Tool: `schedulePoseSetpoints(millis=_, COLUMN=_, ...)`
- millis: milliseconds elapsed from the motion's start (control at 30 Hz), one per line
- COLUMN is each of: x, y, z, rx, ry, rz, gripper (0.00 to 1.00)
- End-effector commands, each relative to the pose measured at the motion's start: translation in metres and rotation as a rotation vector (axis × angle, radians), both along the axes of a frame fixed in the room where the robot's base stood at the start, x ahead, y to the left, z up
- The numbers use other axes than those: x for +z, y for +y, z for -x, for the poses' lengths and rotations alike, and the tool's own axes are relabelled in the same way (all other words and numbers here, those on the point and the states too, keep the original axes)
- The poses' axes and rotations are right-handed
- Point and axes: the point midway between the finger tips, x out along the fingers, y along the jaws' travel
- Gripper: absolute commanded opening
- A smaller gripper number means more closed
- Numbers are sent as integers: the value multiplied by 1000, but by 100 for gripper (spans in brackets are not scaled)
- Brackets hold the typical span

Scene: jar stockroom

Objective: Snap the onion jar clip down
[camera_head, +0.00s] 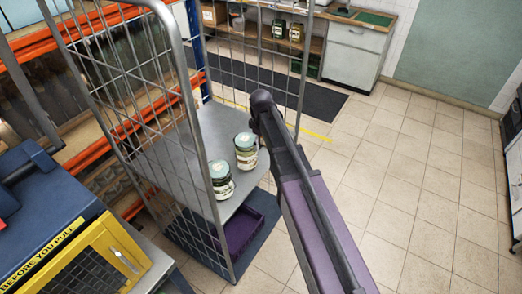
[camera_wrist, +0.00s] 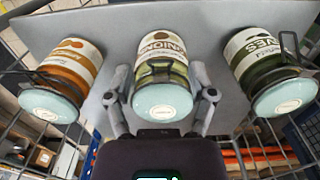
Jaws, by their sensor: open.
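In the wrist view, the onion jar (camera_wrist: 162,78) stands in the middle, with a pale mint lid (camera_wrist: 162,101), a white label reading "ONIONS" and a dark wire clip (camera_wrist: 160,68) at its neck. I cannot tell whether the clip is fully down. My gripper (camera_wrist: 160,97) is open, one finger on each side of the jar's lid; whether they touch it is unclear. In the head view, two mint-lidded jars (camera_head: 220,181) (camera_head: 246,151) show on the shelf; their labels are too small to read. My gripper's fingers do not show there.
An orange-labelled jar (camera_wrist: 66,72) stands left of the onion jar and a green one (camera_wrist: 268,70) right, both with wire clips. They stand on a grey shelf (camera_head: 180,165) in a wire cage trolley (camera_head: 120,90). A purple crate (camera_head: 240,232) lies below. Open tiled floor lies right.

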Motion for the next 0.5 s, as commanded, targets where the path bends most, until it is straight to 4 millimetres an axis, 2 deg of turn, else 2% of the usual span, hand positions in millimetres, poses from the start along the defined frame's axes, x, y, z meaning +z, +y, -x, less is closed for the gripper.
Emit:
schedulePoseSetpoints(millis=33, x=-7, y=0, z=0, rx=0, ry=0, rz=0, gripper=71)
schedulePoseSetpoints(millis=200, x=-16, y=0, z=0, rx=0, ry=0, rz=0, gripper=71)
schedulePoseSetpoints(millis=500, x=-20, y=0, z=0, rx=0, ry=0, rz=0, gripper=71)
